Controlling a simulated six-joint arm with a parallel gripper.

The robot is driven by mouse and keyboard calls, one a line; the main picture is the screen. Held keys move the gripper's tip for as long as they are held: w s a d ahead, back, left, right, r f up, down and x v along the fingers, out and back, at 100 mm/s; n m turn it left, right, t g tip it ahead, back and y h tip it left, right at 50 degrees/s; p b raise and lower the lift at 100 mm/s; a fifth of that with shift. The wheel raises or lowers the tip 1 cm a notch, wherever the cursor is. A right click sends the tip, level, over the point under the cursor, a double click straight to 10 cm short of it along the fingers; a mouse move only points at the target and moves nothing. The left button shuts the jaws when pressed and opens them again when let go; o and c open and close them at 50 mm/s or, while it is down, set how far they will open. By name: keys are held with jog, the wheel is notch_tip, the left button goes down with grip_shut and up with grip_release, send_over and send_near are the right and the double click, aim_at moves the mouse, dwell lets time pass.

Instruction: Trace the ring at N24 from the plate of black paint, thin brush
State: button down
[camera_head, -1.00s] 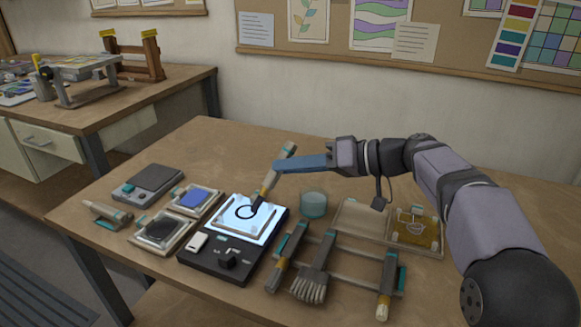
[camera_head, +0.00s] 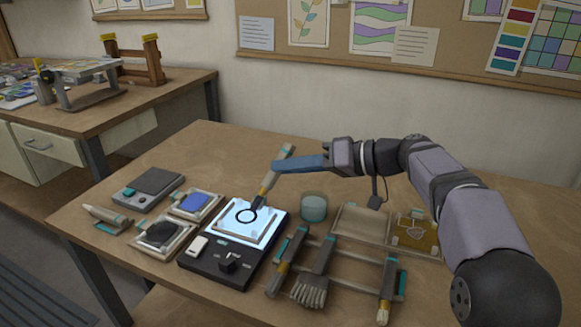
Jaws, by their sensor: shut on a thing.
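My gripper (camera_head: 277,166) is shut on a brush (camera_head: 269,183) with a pale, teal-ended handle. The brush is tilted, its dark tip pointing down at the right side of a black ring (camera_head: 246,215). I cannot tell whether the tip touches the glass. The ring looks like a full black outline on a lit glass pane (camera_head: 228,228), which lies on a dark light box (camera_head: 210,264). The plate of black paint (camera_head: 178,247) lies left of the light box, a dark pool in a pale frame. No label N24 is readable.
A plate of blue paint (camera_head: 216,203) and a grey scale (camera_head: 129,200) lie at the left. A teal glass jar (camera_head: 314,207) stands right of the light box. A brush rack (camera_head: 343,259) with several brushes fills the front right. An amber pane (camera_head: 427,237) lies beyond it.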

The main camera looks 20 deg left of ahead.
jog(key=shift+w+a, duration=0.15)
jog(key=shift+a, duration=0.45)
jog(key=shift+r, duration=0.15)
dwell(0.3)
jog(key=shift+r+p, duration=1.65)
jog(key=shift+r, duration=0.8)
